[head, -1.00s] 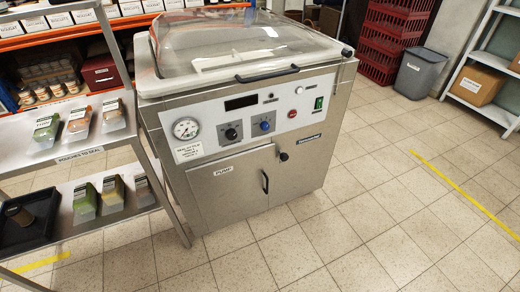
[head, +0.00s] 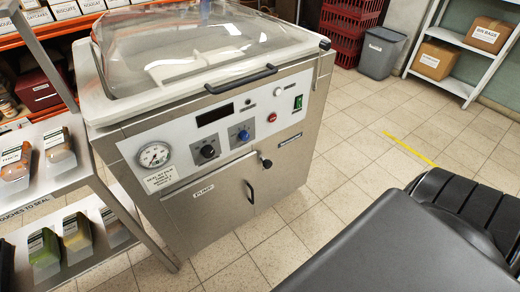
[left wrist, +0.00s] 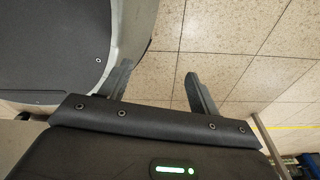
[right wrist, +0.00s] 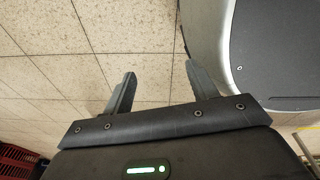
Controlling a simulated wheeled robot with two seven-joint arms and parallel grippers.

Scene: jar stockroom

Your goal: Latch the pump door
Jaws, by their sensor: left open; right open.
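The pump door (head: 222,208), labelled PUMP, is on the lower front of the steel vacuum machine (head: 135,200). My left gripper (left wrist: 158,82) is open and empty over the tiled floor in the left wrist view. My right gripper (right wrist: 160,78) is open and empty over the floor in the right wrist view. Neither gripper touches the machine. Neither gripper shows in the head view.
A steel shelf (head: 40,208) with several pouches stands close left of the machine. A grey bin (head: 381,52), red crates (head: 346,30) and a rack with boxes (head: 435,60) stand at the back right. The tiled floor right of the machine is clear.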

